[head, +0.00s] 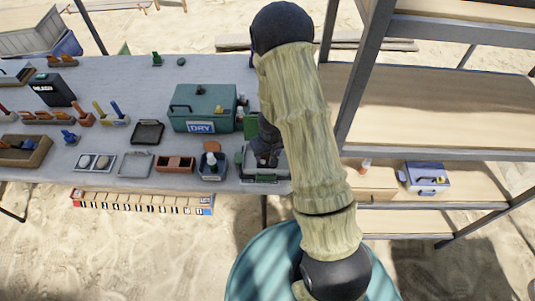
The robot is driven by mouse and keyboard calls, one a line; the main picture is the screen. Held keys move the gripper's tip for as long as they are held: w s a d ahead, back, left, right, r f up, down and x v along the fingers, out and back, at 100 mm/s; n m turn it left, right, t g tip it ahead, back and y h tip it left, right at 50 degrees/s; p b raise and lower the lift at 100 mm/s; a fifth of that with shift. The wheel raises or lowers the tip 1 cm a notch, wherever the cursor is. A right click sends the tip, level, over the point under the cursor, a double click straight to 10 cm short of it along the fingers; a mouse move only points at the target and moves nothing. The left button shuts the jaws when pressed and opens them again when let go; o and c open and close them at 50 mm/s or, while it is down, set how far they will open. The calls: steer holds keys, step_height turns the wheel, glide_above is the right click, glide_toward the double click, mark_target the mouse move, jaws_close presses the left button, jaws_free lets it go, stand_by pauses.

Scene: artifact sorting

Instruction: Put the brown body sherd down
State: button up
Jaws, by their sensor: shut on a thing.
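My gripper (266,155) is at the right end of the grey table (180,85), low over a grey tray (266,179) with dark contents. My arm comes down in front and covers part of it. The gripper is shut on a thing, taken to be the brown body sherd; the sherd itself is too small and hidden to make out. I cannot tell whether it touches the tray.
A green box marked DRY (200,108) stands just behind left of the gripper. A metal shelf unit (440,100) stands close on the right.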

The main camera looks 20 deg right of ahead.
steer(key=o, duration=1)
steer(key=r+p, duration=0.2)
steer(key=r, duration=0.2)
steer(key=s+r+p, duration=0.1)
steer(key=r+p, duration=0.1)
steer(key=r, duration=0.2)
steer(key=s+r+p, duration=0.1)
steer(key=r+p, duration=0.1)
steer(key=r, duration=0.2)
steer(key=shift+m+t, duration=0.4)
steer(key=shift+m, duration=0.1)
steer(key=s+r, duration=0.4)
steer(key=r, duration=0.1)
steer(key=s+r, duration=0.4)
steer(key=r, duration=0.1)
steer(key=s+r, duration=0.4)
steer(key=r, duration=0.2)
steer(key=shift+s+a, duration=0.2)
steer(key=shift+a, duration=0.1)
